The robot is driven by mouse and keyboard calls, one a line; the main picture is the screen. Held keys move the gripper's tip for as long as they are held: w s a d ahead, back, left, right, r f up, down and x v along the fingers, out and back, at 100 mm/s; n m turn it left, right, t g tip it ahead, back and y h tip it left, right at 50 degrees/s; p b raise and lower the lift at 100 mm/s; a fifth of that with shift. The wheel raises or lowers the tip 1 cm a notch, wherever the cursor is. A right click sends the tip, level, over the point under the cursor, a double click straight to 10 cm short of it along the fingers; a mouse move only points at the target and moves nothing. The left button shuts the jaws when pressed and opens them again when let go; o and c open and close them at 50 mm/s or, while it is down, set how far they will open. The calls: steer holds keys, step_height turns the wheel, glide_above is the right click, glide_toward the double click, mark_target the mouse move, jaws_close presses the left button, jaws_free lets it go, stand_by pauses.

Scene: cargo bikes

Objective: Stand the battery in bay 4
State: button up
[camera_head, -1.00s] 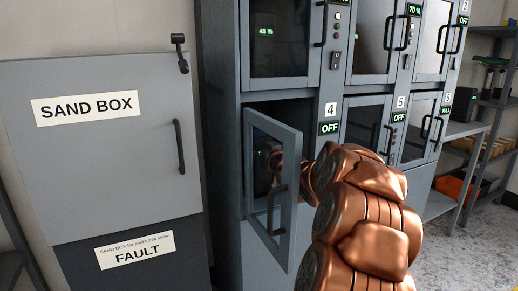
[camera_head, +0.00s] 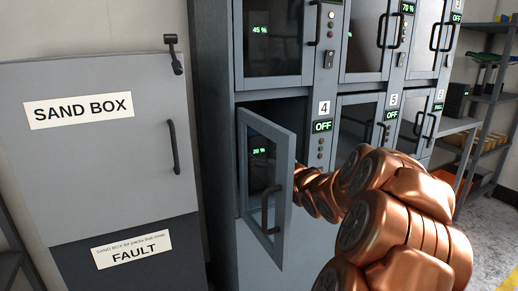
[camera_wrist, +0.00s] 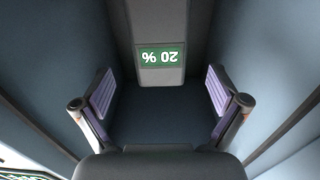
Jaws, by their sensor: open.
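Bay 4 (camera_head: 272,100) has its glass door (camera_head: 283,200) swung open towards me. The battery stands inside it, and its green 20 % display (camera_head: 259,151) shows through the door glass. In the wrist view the battery (camera_wrist: 160,28) is a grey upright body, with the display upside down in the picture. My gripper (camera_wrist: 160,105) is open, with a purple-padded finger on each side and nothing between the pads. The battery is ahead of the fingertips and apart from them.
The sand box (camera_head: 90,160) stands left of the charging cabinet. The open door edge lies close to my copper arm. Bay 5 (camera_head: 357,128) is shut, on the right, and the bays above are shut. Shelves (camera_head: 490,115) stand at the far right.

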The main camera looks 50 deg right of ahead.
steer(key=shift+v, duration=1.85)
